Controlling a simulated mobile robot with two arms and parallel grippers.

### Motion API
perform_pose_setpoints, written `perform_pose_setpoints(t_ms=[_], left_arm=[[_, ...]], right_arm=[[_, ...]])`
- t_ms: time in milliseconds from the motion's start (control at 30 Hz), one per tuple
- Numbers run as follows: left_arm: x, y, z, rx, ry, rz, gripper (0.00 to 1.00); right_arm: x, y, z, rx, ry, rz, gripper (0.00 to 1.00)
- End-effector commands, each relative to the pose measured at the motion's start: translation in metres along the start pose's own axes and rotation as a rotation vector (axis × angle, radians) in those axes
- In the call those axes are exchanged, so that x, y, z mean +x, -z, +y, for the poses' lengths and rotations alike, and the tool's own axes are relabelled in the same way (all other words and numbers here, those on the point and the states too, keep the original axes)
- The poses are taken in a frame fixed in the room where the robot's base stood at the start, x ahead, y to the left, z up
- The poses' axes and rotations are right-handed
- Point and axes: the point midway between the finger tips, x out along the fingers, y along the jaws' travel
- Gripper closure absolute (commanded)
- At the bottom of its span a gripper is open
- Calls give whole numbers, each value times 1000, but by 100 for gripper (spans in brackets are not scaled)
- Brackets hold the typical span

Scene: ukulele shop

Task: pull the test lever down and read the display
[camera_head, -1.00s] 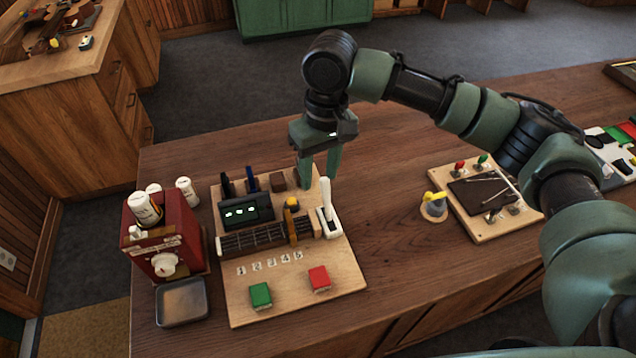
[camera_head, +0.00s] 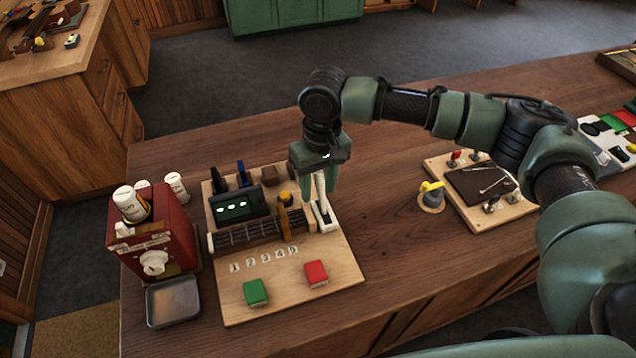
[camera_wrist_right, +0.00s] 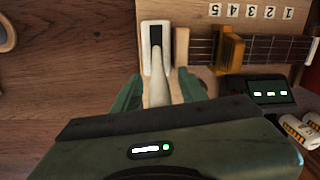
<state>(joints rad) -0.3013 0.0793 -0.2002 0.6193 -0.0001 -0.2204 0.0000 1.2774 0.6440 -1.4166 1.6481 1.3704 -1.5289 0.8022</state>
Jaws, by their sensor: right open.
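The white test lever (camera_head: 321,188) stands upright in its white slotted base (camera_head: 326,217) at the right edge of the wooden test board (camera_head: 290,313). My right gripper (camera_head: 319,192) is open around the lever, with a finger on each side. In the right wrist view the lever (camera_wrist_right: 158,75) rises between the two green fingertips (camera_wrist_right: 157,85); I cannot tell whether they touch it. The dark display (camera_head: 234,206) shows small pale lit marks, too small to read; it also shows in the wrist view (camera_wrist_right: 270,90). My left gripper is not in view.
A fretted neck piece with a yellow-brown block (camera_head: 284,219) lies left of the lever. Green (camera_head: 255,292) and red (camera_head: 316,273) buttons sit in front. A red machine (camera_head: 155,240) and metal tray (camera_head: 173,301) stand left.

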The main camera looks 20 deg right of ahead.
Motion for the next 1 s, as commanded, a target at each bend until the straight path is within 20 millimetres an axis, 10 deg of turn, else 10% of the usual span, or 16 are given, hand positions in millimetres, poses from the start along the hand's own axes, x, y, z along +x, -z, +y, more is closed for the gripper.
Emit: perform_pose_setpoints(t_ms=[233, 400, 1000], left_arm=[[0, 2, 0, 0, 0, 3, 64], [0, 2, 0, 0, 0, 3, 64], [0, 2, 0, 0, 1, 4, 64]], right_arm=[[1, 0, 0, 0, 0, 0, 61], [1, 0, 0, 0, -1, 0, 100], [0, 0, 0, 0, -1, 1, 100]])
